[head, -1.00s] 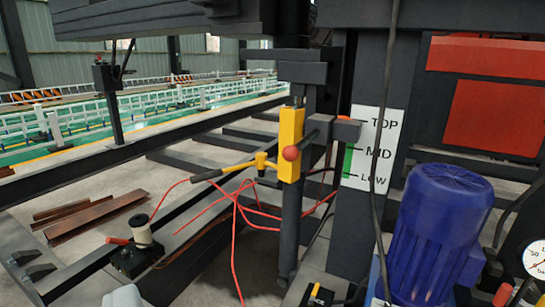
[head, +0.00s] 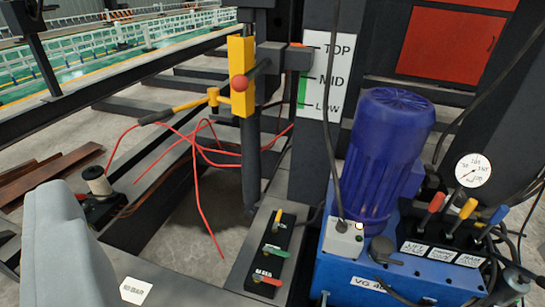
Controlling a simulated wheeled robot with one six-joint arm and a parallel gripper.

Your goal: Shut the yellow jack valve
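A black valve block (head: 280,233) sits on a dark beam, low in the middle. It carries a yellow lever (head: 277,220) at its far end, a green lever (head: 276,252) and a red lever (head: 267,280) at the near end. The yellow lever points roughly along the block; the green and red levers lie more across it. A yellow jack body (head: 242,75) with a red ball and a black-gripped yellow handle (head: 190,106) stands on the post behind. The blue pump unit (head: 340,270) also has a yellow-topped lever (head: 466,209). My gripper is not in view.
A blue motor (head: 387,150) and pressure gauge (head: 473,170) rise at the right. Red hoses (head: 200,190) hang behind the block. A light grey curved thing (head: 65,240) fills the lower left foreground.

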